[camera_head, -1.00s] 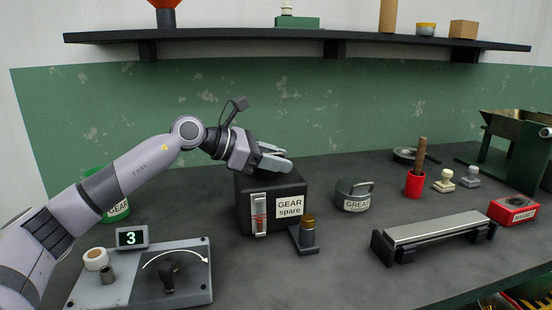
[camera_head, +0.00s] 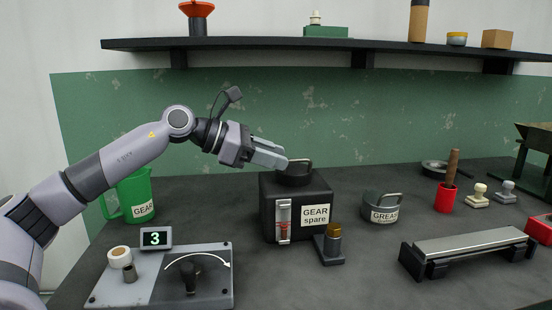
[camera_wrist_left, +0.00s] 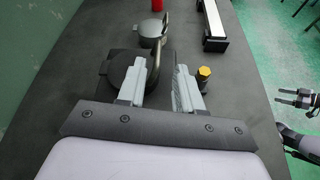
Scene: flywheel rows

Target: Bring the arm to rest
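My left gripper (camera_head: 284,160) is held in the air at the upper left of the black box labelled GEAR spare (camera_head: 268,212). Its fingertips are close to the handle (camera_head: 300,164) on the box's round lid. In the left wrist view, the two grey fingers (camera_wrist_left: 160,76) stand apart with nothing gripped between them.
A panel with a knob (camera_head: 190,275) and a display reading 3 (camera_head: 155,238) lies below my left arm. A green GEAR jug (camera_head: 133,190) stands behind the arm. A brass-topped post (camera_head: 332,245) and GREASE tin (camera_head: 381,208) are right of the box. A shelf (camera_head: 340,45) hangs above.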

